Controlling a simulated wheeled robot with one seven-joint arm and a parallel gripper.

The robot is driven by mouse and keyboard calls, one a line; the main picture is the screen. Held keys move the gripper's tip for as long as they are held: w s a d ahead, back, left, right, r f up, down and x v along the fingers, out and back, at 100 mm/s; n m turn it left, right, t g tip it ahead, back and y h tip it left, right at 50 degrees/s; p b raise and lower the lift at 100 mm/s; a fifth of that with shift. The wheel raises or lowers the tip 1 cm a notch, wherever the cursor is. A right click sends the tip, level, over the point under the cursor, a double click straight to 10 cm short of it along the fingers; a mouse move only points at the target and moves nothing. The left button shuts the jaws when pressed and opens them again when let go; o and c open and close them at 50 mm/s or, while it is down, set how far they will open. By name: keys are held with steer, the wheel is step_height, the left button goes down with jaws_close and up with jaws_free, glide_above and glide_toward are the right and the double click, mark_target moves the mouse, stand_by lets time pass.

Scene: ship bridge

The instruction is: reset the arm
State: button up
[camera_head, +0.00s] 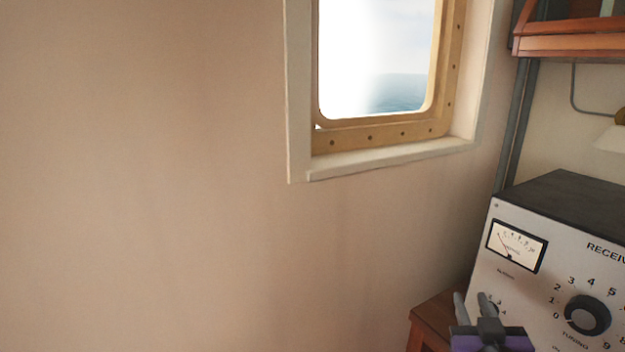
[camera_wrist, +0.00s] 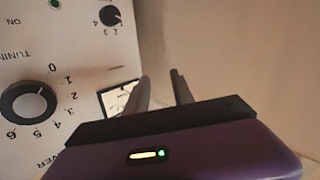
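My gripper (camera_head: 474,301) is at the lower right of the head view, in front of the lower left part of a receiver (camera_head: 555,235). Its two grey fingers stand apart with nothing seen between them. In the wrist view, the fingers (camera_wrist: 161,92) are also apart, one over the receiver's meter and the other against the plain wall. The receiver (camera_wrist: 60,75) shows upside down there, with its large black tuning knob (camera_wrist: 28,103) at the left. I cannot tell whether the fingers touch the receiver's face.
The receiver stands on a brown wooden surface (camera_head: 432,318). A wooden shelf (camera_head: 570,44) and a grey upright post (camera_head: 516,125) are at the upper right. A framed window (camera_head: 380,137) is set in the wall. The left side shows only bare wall (camera_head: 140,180).

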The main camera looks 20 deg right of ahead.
steer(key=s+a+f+n+t+y+b, duration=0.1)
steer(key=s+a+f+n+t+y, duration=0.25)
steer(key=a, duration=0.55)
steer(key=s+a+f+n+t+y, duration=0.1)
steer(key=s+a+f+n+y, duration=0.25)
steer(key=s+a, duration=0.5)
steer(key=s+a+f+g+y, duration=0.1)
steer(key=s+a+f, duration=0.1)
steer(key=s, duration=0.3)
steer(key=s+a+f+g+y+b, duration=0.1)
steer(key=s+a+f, duration=0.1)
steer(key=s+a, duration=0.2)
steer(key=s+a+f+m+g+y, duration=0.1)
steer(key=s+a+f, duration=0.1)
steer(key=s, duration=0.4)
steer(key=shift+s+a+f+b, duration=0.25)
steer(key=shift+a+f+b, duration=0.1)
steer(key=shift+a, duration=0.25)
steer(key=shift+d+r, duration=0.1)
steer(key=shift+d, duration=0.05)
